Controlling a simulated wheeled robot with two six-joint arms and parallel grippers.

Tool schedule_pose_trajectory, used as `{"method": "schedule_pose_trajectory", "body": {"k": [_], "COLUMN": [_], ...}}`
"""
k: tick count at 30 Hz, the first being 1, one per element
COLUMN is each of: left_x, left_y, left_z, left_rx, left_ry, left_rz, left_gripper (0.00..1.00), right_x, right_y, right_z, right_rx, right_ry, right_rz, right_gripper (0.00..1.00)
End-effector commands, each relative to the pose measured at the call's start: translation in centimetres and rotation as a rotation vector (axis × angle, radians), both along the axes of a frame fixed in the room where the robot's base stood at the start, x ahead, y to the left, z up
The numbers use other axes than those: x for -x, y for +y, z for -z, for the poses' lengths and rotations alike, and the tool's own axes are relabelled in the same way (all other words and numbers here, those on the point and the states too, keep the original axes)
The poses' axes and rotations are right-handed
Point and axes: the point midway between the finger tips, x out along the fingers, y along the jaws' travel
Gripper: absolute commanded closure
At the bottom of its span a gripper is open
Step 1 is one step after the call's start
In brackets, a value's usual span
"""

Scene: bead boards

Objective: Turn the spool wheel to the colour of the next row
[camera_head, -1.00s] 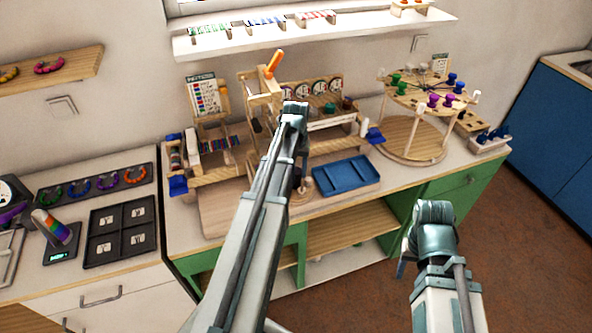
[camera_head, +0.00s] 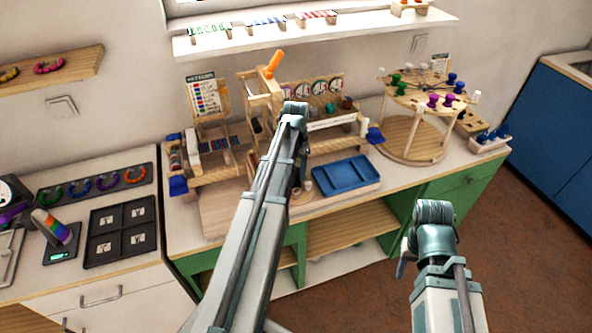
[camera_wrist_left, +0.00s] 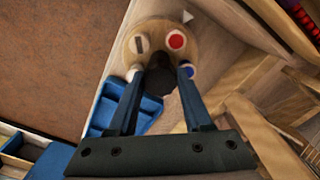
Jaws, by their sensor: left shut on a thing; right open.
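The spool wheel (camera_wrist_left: 123,50) is a round wooden disc at the top of the left wrist view. It bears a red spot (camera_wrist_left: 176,41), a blue spot (camera_wrist_left: 188,70), a white spot (camera_wrist_left: 133,72) and a grey-brown mark. A small white pointer (camera_wrist_left: 187,16) sits just past its rim, nearest the red spot. My left gripper (camera_wrist_left: 160,84) is shut on the dark knob (camera_wrist_left: 158,68) at the wheel's middle. In the head view my left arm hides most of the wheel. My right gripper (camera_head: 404,259) hangs clear at the lower right, mostly hidden behind its wrist.
A row chart (camera_head: 203,95) stands behind the bead loom (camera_head: 205,170). A blue tray (camera_head: 346,174) lies right of my left arm. A round wooden stand (camera_head: 415,145) with coloured spools is further right. Open floor lies in front of the green cabinet.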

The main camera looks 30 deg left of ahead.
Motion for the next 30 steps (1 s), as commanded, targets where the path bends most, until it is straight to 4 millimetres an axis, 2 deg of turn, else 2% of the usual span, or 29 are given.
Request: {"method": "schedule_pose_trajectory", "body": {"k": [8,9,14,24,30], "left_x": [0.0,0.0,0.0,0.0,0.0], "left_y": [0.0,0.0,0.0,0.0,0.0], "left_z": [0.0,0.0,0.0,-0.1,-1.1], "left_rx": [0.000,0.000,0.000,0.000,0.000], "left_ry": [0.000,0.000,0.000,0.000,0.000], "left_rz": [0.004,0.004,0.003,0.002,0.002], "left_gripper": [1.00,0.49,0.20,0.20,0.20], "right_x": [0.0,0.0,0.0,0.0,0.0], "right_y": [0.0,0.0,0.0,0.0,0.0], "right_z": [0.0,0.0,0.0,-0.1,-1.1], "right_rx": [0.000,0.000,0.000,0.000,0.000], "right_ry": [0.000,0.000,0.000,0.000,0.000], "right_rz": [0.000,0.000,0.000,0.000,0.000], "right_gripper": [0.50,0.50,0.50,0.50,0.50]}}
